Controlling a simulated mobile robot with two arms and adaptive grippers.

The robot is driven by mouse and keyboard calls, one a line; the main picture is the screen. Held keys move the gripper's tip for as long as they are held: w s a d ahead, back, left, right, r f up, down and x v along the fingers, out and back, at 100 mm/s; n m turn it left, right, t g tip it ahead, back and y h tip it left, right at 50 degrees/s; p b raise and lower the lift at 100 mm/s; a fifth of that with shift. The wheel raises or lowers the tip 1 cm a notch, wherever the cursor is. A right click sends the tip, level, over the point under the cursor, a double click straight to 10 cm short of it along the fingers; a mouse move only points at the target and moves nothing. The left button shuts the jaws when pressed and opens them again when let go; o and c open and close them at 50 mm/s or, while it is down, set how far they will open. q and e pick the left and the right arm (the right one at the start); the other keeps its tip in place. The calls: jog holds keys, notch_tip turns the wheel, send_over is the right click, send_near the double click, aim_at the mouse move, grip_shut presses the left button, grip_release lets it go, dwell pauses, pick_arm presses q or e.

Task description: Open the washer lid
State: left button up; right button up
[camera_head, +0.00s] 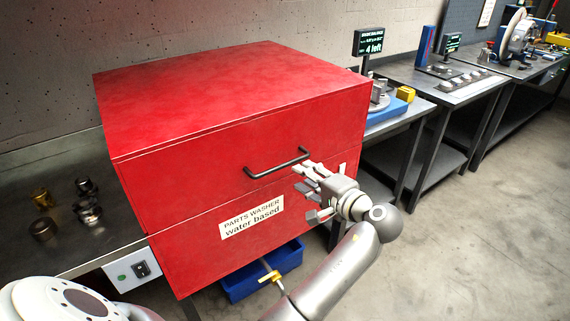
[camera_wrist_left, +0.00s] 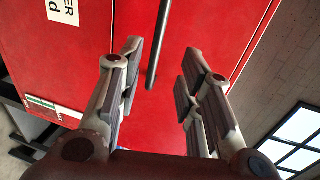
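The parts washer is a large red box on the bench, with a white "PARTS WASHER water based" label (camera_head: 252,217) on its front. Its lid (camera_head: 220,95) is the upper red part and is down, shut. A dark bar handle (camera_head: 277,164) is on the lid's front; it also shows in the left wrist view (camera_wrist_left: 160,45). My left gripper (camera_head: 306,192) is open and empty in front of the washer, near the handle's right end. In the left wrist view the handle's end lies between the spread fingertips (camera_wrist_left: 163,62), beyond them, with no clear contact. My right gripper is not in view.
Several small metal parts (camera_head: 88,208) stand on the bench left of the washer. A blue bin (camera_head: 285,262) with a yellow valve (camera_head: 271,274) is below it. More benches with instruments (camera_head: 455,85) run to the right. The floor at right (camera_head: 480,240) is clear.

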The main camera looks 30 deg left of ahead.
aim_at(287, 165)
pick_arm(q)
jog(key=p+x, duration=0.1)
jog(key=x, duration=0.8)
jog(key=shift+w+d, duration=0.1)
jog(key=shift+w+a+f+p, duration=0.2)
jog(key=shift+a+p, duration=0.1)
jog(key=shift+a, duration=0.15)
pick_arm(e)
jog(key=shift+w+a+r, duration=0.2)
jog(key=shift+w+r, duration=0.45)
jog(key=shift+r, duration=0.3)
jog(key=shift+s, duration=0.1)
pick_arm(q)
jog(key=shift+c, duration=0.9)
grip_shut()
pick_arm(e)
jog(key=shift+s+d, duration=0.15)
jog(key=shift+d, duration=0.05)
